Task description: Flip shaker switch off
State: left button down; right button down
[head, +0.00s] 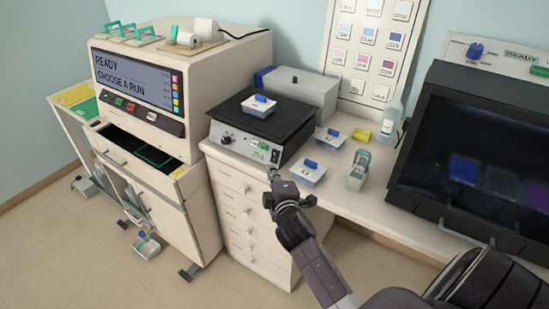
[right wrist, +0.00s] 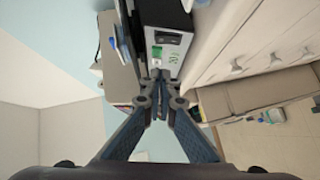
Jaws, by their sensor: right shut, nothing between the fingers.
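The shaker (head: 240,138) is a grey box with a flat black top, standing on the counter. Its front panel has a dial (head: 226,139) at the left and a small dark switch (head: 275,155) at the right end. My right gripper (head: 272,173) is shut and empty, with its tips just in front of and below the switch. In the right wrist view the shut fingertips (right wrist: 158,76) point at the panel (right wrist: 168,58), which has green marks and a dark switch (right wrist: 170,38). I cannot tell whether the tips touch it or which way the switch is set. My left gripper is out of view.
Similar boxes (head: 307,173) and a small grey-green holder (head: 358,170) stand on the counter to the right. The stainer (head: 180,75) is at the left, and a dark hood (head: 475,160) at the right.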

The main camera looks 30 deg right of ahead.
aim_at(273, 153)
jog(key=x, duration=0.2)
jog(key=d+p+x, duration=0.1)
jog(key=x, duration=0.4)
jog(key=shift+s+d+f, duration=0.1)
jog(key=shift+s+d, duration=0.1)
jog(key=shift+d, duration=0.15)
jog(key=shift+w+d+f+p, duration=0.1)
jog(key=shift+d+p, duration=0.1)
jog(key=shift+d, duration=0.15)
jog(key=shift+w+d+f+p, duration=0.15)
jog(key=shift+d+p, duration=0.05)
jog(key=shift+d, duration=0.15)
jog(key=shift+w+d, duration=0.1)
jog(key=shift+d, duration=0.2)
